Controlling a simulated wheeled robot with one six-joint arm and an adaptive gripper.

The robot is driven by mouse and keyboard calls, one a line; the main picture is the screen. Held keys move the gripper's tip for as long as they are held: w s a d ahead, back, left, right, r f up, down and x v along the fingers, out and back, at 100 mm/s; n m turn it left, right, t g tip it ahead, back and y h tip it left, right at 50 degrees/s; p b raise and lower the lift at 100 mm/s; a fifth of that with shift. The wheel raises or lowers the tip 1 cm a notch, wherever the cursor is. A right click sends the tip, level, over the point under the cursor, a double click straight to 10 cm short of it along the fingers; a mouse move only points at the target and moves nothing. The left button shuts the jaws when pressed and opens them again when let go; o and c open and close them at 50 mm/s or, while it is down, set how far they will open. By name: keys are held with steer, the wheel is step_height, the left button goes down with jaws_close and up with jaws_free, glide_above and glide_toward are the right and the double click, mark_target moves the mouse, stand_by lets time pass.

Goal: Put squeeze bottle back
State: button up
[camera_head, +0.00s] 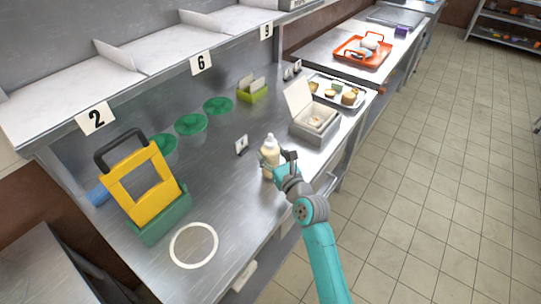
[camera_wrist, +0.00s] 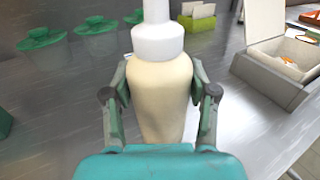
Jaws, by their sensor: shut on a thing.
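The squeeze bottle (camera_head: 268,153) is cream coloured with a white cap and stands upright at the front part of the steel counter. In the wrist view the squeeze bottle (camera_wrist: 158,95) fills the middle. My gripper (camera_head: 281,168) is shut on its body, with one finger on each side (camera_wrist: 160,98). The bottle's base is hidden, so I cannot tell whether it touches the counter. A white ring marking (camera_head: 174,252) lies on the counter to the left, with nothing on it.
A yellow and green stand (camera_head: 160,226) is at the left. Green-lidded tubs (camera_head: 191,124) line the back. An open box (camera_head: 316,133) is right of the bottle, with a food tray (camera_head: 325,85) behind. Counter between bottle and ring is clear.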

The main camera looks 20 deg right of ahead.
steer(key=shift+f, duration=0.35)
steer(key=o, duration=0.8)
steer(key=shift+f, duration=0.2)
steer(key=shift+r, duration=0.2)
steer(key=s, duration=0.4)
steer(key=s+d, duration=0.1)
steer(key=s, duration=0.3)
steer(key=s+d, duration=0.1)
steer(key=s, duration=0.2)
steer(key=shift+s, duration=0.4)
steer(key=shift+f, duration=0.1)
